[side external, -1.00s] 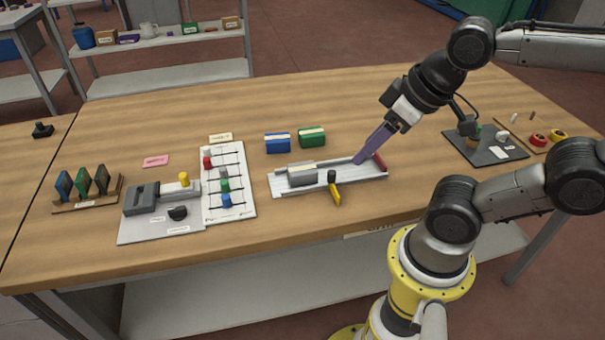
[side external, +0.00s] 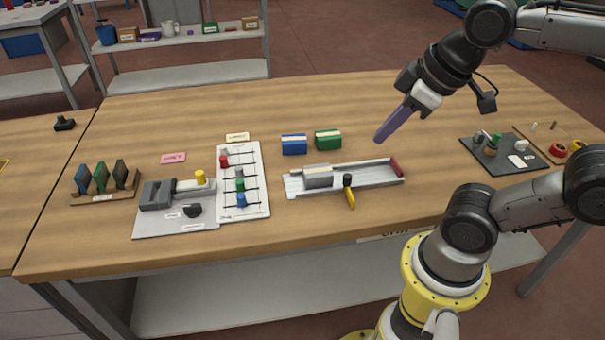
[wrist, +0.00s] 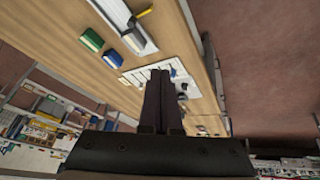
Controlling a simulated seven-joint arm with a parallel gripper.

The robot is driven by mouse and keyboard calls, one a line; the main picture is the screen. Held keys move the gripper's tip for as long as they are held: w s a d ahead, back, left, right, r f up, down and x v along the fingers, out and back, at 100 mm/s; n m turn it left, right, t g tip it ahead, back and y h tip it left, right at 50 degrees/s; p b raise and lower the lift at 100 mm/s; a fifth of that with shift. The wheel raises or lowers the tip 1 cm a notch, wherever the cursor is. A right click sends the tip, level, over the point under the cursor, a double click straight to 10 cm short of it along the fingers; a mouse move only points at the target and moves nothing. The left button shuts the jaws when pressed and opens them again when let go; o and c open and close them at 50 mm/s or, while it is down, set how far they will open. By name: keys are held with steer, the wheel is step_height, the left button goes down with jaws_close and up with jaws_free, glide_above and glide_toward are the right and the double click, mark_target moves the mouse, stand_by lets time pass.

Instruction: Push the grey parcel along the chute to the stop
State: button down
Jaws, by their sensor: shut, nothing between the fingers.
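The grey parcel (side external: 318,177) lies in the left part of the pale chute (side external: 378,180). A dark red block (side external: 397,167) closes the chute's right end, and bare floor lies between it and the parcel. A lever with a black knob and yellow handle (side external: 350,198) stands at the front side, just right of the parcel. My gripper (side external: 379,139) has long purple fingers, shut and empty, above and behind the chute's right half, apart from the parcel. In the wrist view the shut fingers (wrist: 160,72) point towards the table, with the parcel (wrist: 133,41) beyond them.
A blue box (side external: 294,145) and a green box (side external: 328,140) stand behind the chute. A white board with coloured pegs (side external: 243,180) is to its left. A dark plate with small parts (side external: 503,155) lies to the right. Table between chute and plate is clear.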

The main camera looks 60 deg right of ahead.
mark_target(368, 175)
steer(key=w+d+r+n+g+h, duration=0.1)
steer(key=w+n+g, duration=0.35)
steer(key=w, duration=1.15)
steer(key=w+f+n+g, duration=0.1)
steer(key=w+f+n, duration=0.1)
steer(key=w+f, duration=0.5)
steer(key=f, duration=0.6)
steer(key=f+g, duration=0.1)
steer(key=f, duration=0.5)
steer(key=w+d+f+g+h, duration=0.1)
steer(key=f, duration=0.5)
steer(key=shift+w, duration=0.1)
steer(key=shift+s+d, duration=1.05)
steer(key=shift+d, duration=0.1)
steer(key=shift+s+d, duration=0.3)
steer(key=shift+s, duration=0.05)
steer(key=s+d, duration=1.2)
steer(key=shift+s+d, duration=0.35)
